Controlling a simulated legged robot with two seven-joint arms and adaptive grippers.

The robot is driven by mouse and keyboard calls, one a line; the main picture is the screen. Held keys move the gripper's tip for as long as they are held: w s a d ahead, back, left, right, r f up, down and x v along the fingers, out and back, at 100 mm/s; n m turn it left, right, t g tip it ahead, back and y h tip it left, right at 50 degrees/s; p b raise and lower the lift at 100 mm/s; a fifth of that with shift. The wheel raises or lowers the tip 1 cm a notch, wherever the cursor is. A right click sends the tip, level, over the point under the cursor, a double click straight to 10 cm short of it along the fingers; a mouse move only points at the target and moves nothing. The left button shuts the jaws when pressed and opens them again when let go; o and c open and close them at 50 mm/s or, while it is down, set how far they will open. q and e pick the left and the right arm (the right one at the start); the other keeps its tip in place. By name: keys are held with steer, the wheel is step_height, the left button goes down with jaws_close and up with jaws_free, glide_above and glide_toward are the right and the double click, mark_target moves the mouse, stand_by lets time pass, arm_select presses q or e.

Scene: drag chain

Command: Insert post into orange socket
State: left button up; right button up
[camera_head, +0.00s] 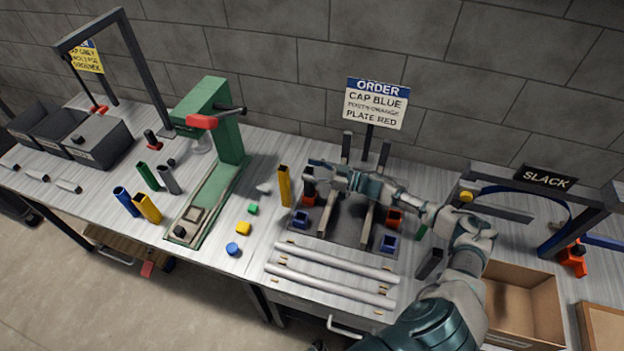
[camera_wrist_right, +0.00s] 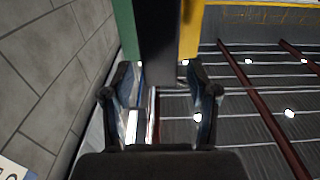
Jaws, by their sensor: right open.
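My right gripper (camera_head: 318,176) reaches left across the fixture plate (camera_head: 342,228), open, above the rear left orange socket (camera_head: 309,200). Another orange socket (camera_head: 394,219) is at the rear right. A dark upright piece (camera_wrist_right: 158,45) stands just beyond and between the open fingers in the wrist view (camera_wrist_right: 162,100); contact cannot be told. In the head view a dark shape shows over the left orange socket, partly hidden by the gripper. A yellow post (camera_head: 284,187) stands upright just left of the gripper. My left gripper is not in view.
Blue sockets (camera_head: 300,220) (camera_head: 388,244) sit at the plate's front corners. Pale rails (camera_head: 330,285) lie in front. A green press (camera_head: 229,130) stands left. An order sign (camera_head: 376,104) stands behind. A cardboard box (camera_head: 530,280) is right. Small coloured caps (camera_head: 243,229) lie left.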

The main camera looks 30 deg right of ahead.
steer(key=shift+r, duration=1.85)
